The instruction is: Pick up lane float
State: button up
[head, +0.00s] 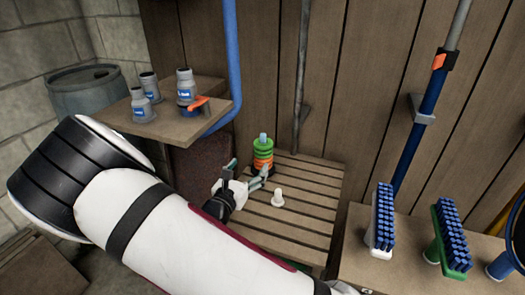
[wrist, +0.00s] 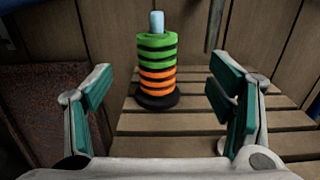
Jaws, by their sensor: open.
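A stack of green and orange rings on a black base, with a pale blue post at the top, stands upright on a slatted wooden bench; it is the likely lane float (head: 263,153). It also shows in the wrist view (wrist: 157,68). My gripper (head: 243,178) is open, its teal-padded fingers spread wide. In the wrist view my gripper (wrist: 160,88) has the stack between and beyond its fingertips, a little left of the middle. I see no contact, and nothing is held.
A white peg-like piece (head: 278,197) stands on the slatted bench (head: 300,225) close to my gripper. A shelf (head: 170,125) with bottles (head: 186,85) and an orange-handled item is at left. Blue-bristled brushes (head: 382,220) stand at right. A blue pipe and poles stand along the plank wall.

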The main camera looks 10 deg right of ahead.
aim_at(261, 146)
jog(key=b+x, duration=0.1)
jog(key=x, duration=0.6)
jog(key=shift+w+f, duration=0.1)
jog(key=shift+w, duration=0.25)
jog(key=shift+r+b+x, duration=0.15)
jog(key=shift+b+x, duration=0.1)
jog(key=shift+x, duration=1.3)
jog(key=shift+r+b+x, duration=0.15)
jog(key=shift+b+x, duration=0.05)
jog(key=shift+x, duration=1.35)
jog(key=c, duration=1.4)
jog(key=shift+o, duration=0.2)
notch_tip(261, 146, up, 10)
jog(key=shift+r+p, duration=0.1)
jog(key=shift+p, duration=0.85)
